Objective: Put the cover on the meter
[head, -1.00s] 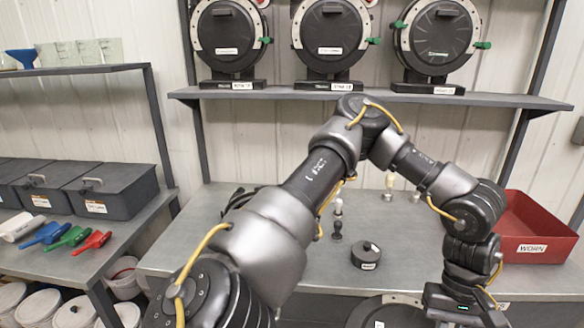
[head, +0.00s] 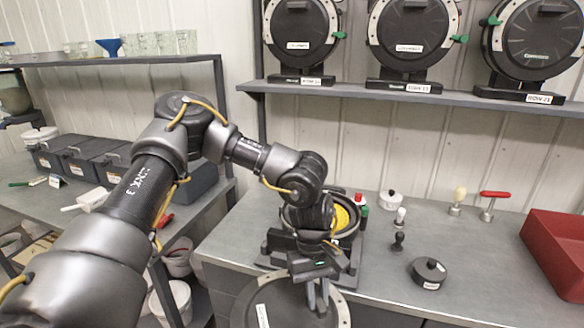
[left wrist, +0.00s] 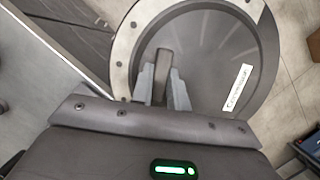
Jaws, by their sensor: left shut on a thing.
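The cover (head: 268,308) is a dark round disc with a pale rim section and a white label. It hangs in front of the bench edge, cut off by the bottom of the head view. My left gripper (head: 318,293) is shut on the raised grip bar of the cover; the left wrist view shows the fingers (left wrist: 162,85) on both sides of the bar and the cover (left wrist: 215,65) face-on. The meter (head: 291,216) stands open on the bench behind my wrist, with a yellow disc (head: 343,217) showing inside. My wrist hides much of it. My right gripper is not in view.
On the bench (head: 460,250) stand a black round canister (head: 428,272), small dark and white knobbed pieces, a red-handled tool (head: 494,195) and a red bin (head: 556,250). Covered meters (head: 415,40) line the shelf above. Grey boxes sit on the left rack.

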